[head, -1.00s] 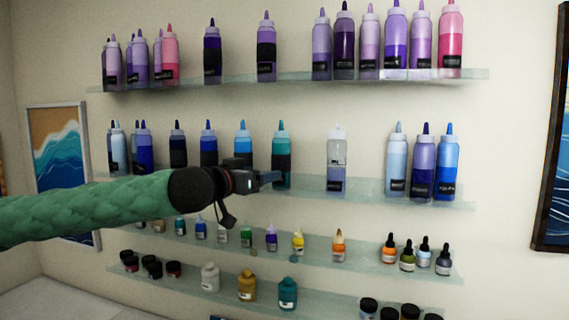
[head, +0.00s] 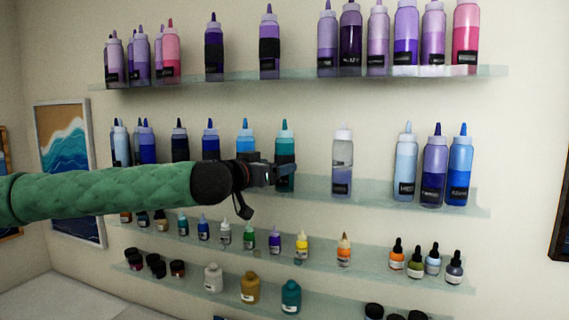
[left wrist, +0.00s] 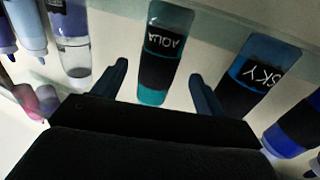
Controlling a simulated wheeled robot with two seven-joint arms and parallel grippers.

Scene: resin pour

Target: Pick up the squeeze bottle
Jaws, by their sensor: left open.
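The teal squeeze bottle (head: 285,142) with a black label stands upright on the middle glass shelf in the head view. In the left wrist view the same bottle (left wrist: 159,57) appears upside down, its label reading AQUA. My left gripper (head: 287,171) reaches in from the left, in front of the bottle's lower part. In the left wrist view its two fingers (left wrist: 158,72) are open, one on either side of the bottle, with visible gaps. The bottle's lower part is partly hidden by the gripper in the head view. My right gripper is not in view.
A blue bottle labelled SKY (left wrist: 258,75) stands close beside one finger. A clear-topped bottle (head: 342,165) stands on the other side, with free shelf between. A purple-bottle shelf (head: 340,74) is above; a shelf of small bottles (head: 375,262) is below.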

